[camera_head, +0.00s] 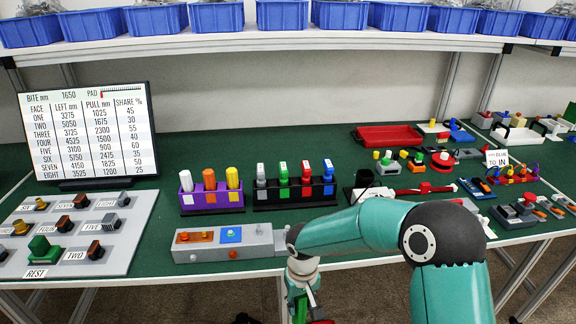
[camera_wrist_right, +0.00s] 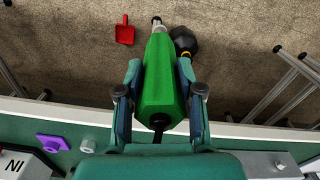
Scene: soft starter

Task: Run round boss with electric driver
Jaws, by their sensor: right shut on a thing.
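My right gripper (camera_head: 302,292) hangs at the front edge of the table, partly cut off by the bottom of the head view. In the right wrist view the same gripper (camera_wrist_right: 159,98) is shut on a green driver (camera_wrist_right: 158,80), with one finger on each side of its body. The driver's narrow metal tip points away from the gripper, with the floor behind it. I cannot tell which part is the round boss. A long grey block (camera_head: 205,254) with coloured faces lies on the table left of the gripper. My left gripper is not in view.
A screen (camera_head: 88,135) lists faces with left, pull and share values. A labelled grey board (camera_head: 75,250) with several fittings lies at left. A purple rack (camera_head: 212,197) and a black rack (camera_head: 295,193) hold coloured tools. A red tray (camera_head: 388,136) is behind right.

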